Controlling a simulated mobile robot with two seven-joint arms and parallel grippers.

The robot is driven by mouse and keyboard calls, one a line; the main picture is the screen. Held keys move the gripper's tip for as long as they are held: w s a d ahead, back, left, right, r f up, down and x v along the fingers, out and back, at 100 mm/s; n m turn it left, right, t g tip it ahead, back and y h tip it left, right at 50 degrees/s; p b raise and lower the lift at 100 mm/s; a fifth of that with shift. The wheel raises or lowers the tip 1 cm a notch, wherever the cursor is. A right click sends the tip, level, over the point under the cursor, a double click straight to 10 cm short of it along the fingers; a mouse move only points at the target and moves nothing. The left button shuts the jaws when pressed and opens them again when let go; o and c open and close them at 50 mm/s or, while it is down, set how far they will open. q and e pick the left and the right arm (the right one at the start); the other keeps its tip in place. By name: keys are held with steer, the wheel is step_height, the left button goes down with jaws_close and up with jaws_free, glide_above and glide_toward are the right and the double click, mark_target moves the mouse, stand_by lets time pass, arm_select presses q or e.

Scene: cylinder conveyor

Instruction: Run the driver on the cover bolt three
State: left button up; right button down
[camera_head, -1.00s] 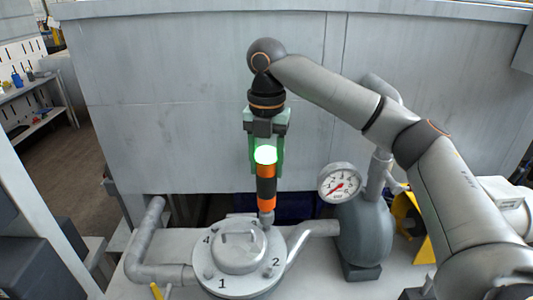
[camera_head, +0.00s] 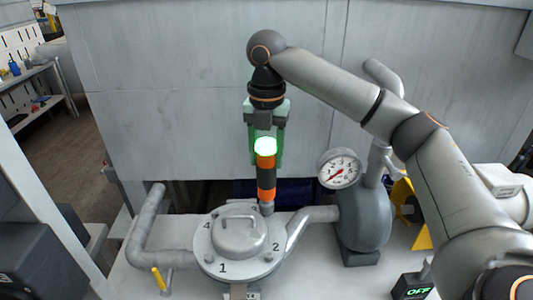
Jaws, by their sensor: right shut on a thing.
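My right gripper (camera_head: 266,128) points down and is shut on the driver (camera_head: 266,178), an orange and black upright tool with a glowing green top. The driver's tip is at the back right of the round grey cover (camera_head: 239,238), on or just above it; contact is hard to tell. The cover has a raised handle, and the numbers 1, 2 and 4 show on its rim. Bolt two (camera_head: 268,257) shows at the front right and bolt four (camera_head: 215,214) at the back left. My left gripper is not in view.
A pressure gauge (camera_head: 339,168) and grey tank (camera_head: 363,222) stand right of the cover. A pipe with a yellow valve handle (camera_head: 158,277) runs at the left. A box reading OFF (camera_head: 412,287) sits at the front right. A grey panel (camera_head: 190,100) stands behind.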

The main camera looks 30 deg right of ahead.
steer(key=shift+f, duration=0.6)
stand_by(1.0)
steer(key=shift+s+a+f, duration=0.1)
steer(key=shift+s+f, duration=0.05)
steer(key=shift+f, duration=0.05)
stand_by(0.4)
steer(key=shift+r, duration=0.1)
stand_by(0.4)
steer(key=shift+w+r, duration=0.2)
steer(key=shift+r, duration=1.7)
